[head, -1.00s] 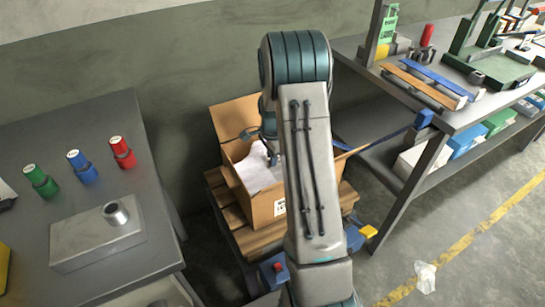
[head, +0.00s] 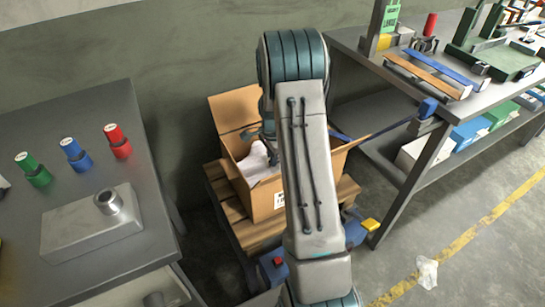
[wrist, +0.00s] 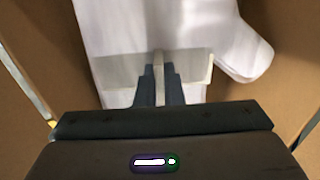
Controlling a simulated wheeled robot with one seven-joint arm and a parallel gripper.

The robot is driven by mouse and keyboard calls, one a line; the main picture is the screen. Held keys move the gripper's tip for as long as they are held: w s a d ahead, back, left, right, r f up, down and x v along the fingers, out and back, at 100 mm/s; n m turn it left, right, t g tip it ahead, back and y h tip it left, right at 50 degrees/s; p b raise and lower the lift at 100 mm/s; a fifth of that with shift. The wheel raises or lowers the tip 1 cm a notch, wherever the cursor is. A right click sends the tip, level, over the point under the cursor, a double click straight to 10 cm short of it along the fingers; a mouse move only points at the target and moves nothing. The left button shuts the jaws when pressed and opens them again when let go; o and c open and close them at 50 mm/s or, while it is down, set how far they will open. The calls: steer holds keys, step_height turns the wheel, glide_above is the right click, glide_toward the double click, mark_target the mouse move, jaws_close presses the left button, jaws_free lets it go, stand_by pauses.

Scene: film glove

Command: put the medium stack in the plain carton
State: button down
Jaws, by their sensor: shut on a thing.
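My gripper (wrist: 158,75) points down into an open brown carton (head: 240,190) and is shut on a white glove-like stack (wrist: 150,25) with a pale band (wrist: 115,70) around it. The fingers pinch at the band. In the wrist view, the carton's brown walls (wrist: 285,30) show on both sides of the stack. In the head view, the stack (head: 254,162) shows white inside the carton opening, and my arm hides the gripper and the carton's right part. I cannot tell whether the stack rests on the bottom.
The carton stands on a wooden pallet (head: 232,228) with its flaps open. A workbench (head: 480,105) at right holds brown and blue strips. A crumpled white scrap (head: 427,271) lies on the floor.

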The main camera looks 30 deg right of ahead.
steer(key=shift+f+b, duration=3.35)
steer(key=shift+f, duration=1.9)
steer(key=c, duration=1.5)
jaws_free()
steer(key=shift+r, duration=0.1)
step_height(320, 180, up, 14)
steer(key=p, duration=0.2)
steer(key=shift+p, duration=0.3)
